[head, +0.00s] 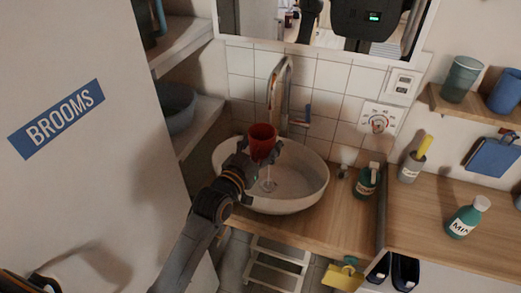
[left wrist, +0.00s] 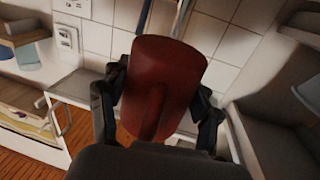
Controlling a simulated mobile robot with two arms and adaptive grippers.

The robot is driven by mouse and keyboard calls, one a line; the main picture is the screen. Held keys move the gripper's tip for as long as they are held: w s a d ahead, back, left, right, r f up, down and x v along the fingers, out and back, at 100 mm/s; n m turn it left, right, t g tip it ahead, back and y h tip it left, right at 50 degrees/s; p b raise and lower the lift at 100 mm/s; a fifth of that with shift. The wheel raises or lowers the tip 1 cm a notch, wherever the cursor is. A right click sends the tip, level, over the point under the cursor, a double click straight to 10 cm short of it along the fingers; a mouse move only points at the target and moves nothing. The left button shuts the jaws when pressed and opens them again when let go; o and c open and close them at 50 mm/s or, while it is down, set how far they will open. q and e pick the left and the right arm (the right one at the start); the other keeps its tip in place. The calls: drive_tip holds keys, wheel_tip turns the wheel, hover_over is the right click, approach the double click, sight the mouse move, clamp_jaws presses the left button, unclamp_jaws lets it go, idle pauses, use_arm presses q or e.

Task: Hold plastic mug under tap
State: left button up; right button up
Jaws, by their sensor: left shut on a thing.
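A red plastic mug (head: 262,142) is held by my left gripper (head: 250,158) over the white oval basin (head: 305,185). The metal tap (head: 275,85) rises behind the basin, and its curved neck stands just above and behind the mug. In the left wrist view the mug (left wrist: 160,85) fills the middle, with the fingers of my left gripper (left wrist: 158,105) closed on both its sides. The mug looks roughly upright in the head view. I cannot tell whether the spout is directly over the mug's opening. My right gripper is not seen clearly in either view.
A green bottle (head: 367,180) and a grey cup with a yellow item (head: 411,167) stand right of the basin. A door marked BROOMS (head: 100,180) and shelves (head: 200,125) bound the left side.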

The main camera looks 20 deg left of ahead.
use_arm(q)
drive_tip(key=shift+w, duration=0.1)
idle(0.4)
drive_tip(key=shift+w, duration=0.2)
drive_tip(key=w, duration=0.6)
drive_tip(key=shift+d+b, duration=0.1)
drive_tip(key=shift+b, duration=0.25)
drive_tip(key=shift+s, duration=0.1)
idle(0.4)
idle(1.4)
